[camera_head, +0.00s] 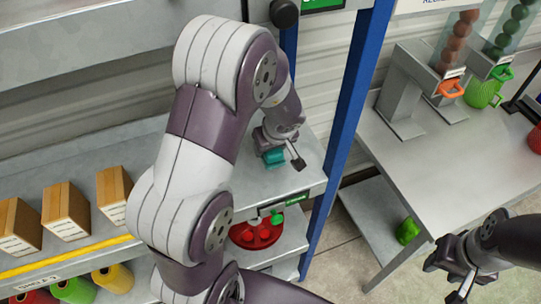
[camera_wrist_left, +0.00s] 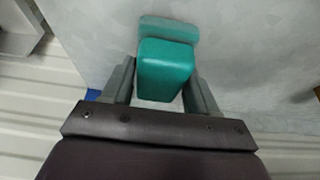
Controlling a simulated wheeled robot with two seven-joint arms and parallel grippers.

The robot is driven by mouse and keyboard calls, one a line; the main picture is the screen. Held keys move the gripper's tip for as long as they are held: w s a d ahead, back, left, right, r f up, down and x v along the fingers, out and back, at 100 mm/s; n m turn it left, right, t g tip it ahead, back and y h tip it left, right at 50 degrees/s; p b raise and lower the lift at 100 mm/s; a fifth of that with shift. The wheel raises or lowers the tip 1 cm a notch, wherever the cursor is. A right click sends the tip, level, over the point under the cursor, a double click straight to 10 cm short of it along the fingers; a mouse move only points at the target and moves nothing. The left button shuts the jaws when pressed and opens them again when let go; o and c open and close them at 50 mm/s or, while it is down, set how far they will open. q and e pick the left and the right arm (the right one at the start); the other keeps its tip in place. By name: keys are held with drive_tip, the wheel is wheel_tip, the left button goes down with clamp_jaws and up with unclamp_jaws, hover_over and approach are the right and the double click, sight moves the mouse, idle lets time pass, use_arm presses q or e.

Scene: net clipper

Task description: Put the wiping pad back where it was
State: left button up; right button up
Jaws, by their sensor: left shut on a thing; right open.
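The wiping pad is a teal block (camera_head: 273,157) at the grey metal shelf (camera_head: 308,168) in the middle of the head view. My left gripper (camera_head: 283,160) is shut on it. In the left wrist view the teal pad (camera_wrist_left: 165,68) sits between the two grey fingers of my left gripper (camera_wrist_left: 160,85), with a paler teal part beyond it against the grey surface. I cannot tell whether the pad touches the shelf. My right gripper (camera_head: 455,272) is open and empty at the lower right of the head view, away from the pad.
A blue post (camera_head: 352,110) stands right of the shelf. A red round tray (camera_head: 257,232) is on the level below. Brown boxes (camera_head: 66,210) line the left shelf. A grey table (camera_head: 440,165) with dispensers and a green jug (camera_head: 484,92) stands at the right.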

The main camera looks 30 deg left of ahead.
use_arm(q)
drive_tip(key=f+b, duration=0.1)
drive_tip(key=f, duration=0.2)
drive_tip(key=shift+s+f+b, duration=0.2)
drive_tip(key=shift+s+b, duration=0.15)
drive_tip(key=shift+f, duration=0.25)
drive_tip(key=shift+w, duration=0.3)
drive_tip(key=o, duration=0.9)
drive_tip(key=shift+s, duration=0.15)
drive_tip(key=shift+o, duration=0.2)
